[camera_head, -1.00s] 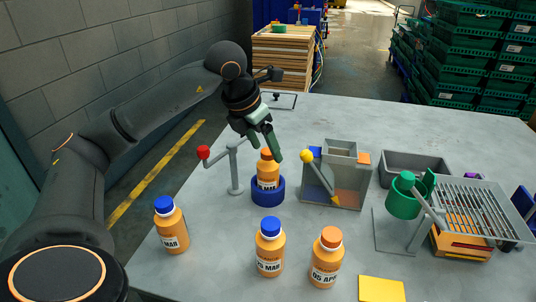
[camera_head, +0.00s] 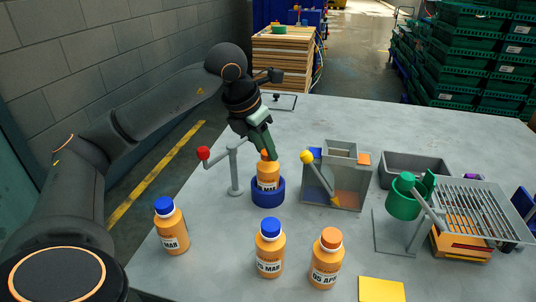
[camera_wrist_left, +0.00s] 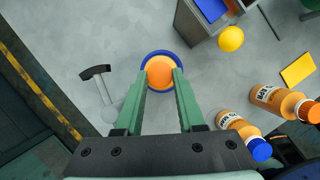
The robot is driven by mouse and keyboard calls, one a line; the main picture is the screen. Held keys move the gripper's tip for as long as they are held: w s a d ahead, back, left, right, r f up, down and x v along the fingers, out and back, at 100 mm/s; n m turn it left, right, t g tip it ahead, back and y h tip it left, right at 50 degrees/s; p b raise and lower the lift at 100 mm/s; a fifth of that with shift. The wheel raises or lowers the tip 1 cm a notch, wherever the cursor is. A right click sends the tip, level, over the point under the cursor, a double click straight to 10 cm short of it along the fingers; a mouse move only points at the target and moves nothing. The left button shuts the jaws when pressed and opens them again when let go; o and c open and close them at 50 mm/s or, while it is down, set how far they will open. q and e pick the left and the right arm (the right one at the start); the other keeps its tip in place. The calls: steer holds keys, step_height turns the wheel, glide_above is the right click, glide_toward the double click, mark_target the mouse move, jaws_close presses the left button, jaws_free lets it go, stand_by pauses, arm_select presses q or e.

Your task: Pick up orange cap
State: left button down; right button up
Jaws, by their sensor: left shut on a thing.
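An orange bottle (camera_head: 268,176) stands upright in a blue ring holder (camera_head: 268,194) near the middle of the table. Its orange cap (camera_wrist_left: 160,70) shows between my left fingertips in the left wrist view; in the head view the fingers partly hide it. My left gripper (camera_head: 267,152) comes down from above, its green fingers closed on the sides of the cap. The cap is still on top of the bottle. Another orange-capped bottle (camera_head: 327,258) stands at the front. My right gripper is in neither view.
Two blue-capped bottles (camera_head: 171,228) (camera_head: 269,248) stand at the front. A lever stand with a red knob (camera_head: 204,153) is just left of the holder. A divided bin with a yellow-knobbed lever (camera_head: 307,157) is to its right. A yellow pad (camera_head: 381,289) lies at the front edge.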

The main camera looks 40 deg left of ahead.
mark_target(265, 153)
arm_select(q)
steer(key=shift+r, duration=0.15)
steer(key=shift+r, duration=0.25)
step_height(265, 153, up, 2)
steer(key=shift+r, duration=0.15)
steer(key=s+d+r+p, duration=0.1)
steer(key=s+r, duration=0.9)
steer(key=s, duration=0.4)
steer(key=shift+w, duration=0.1)
stand_by(0.4)
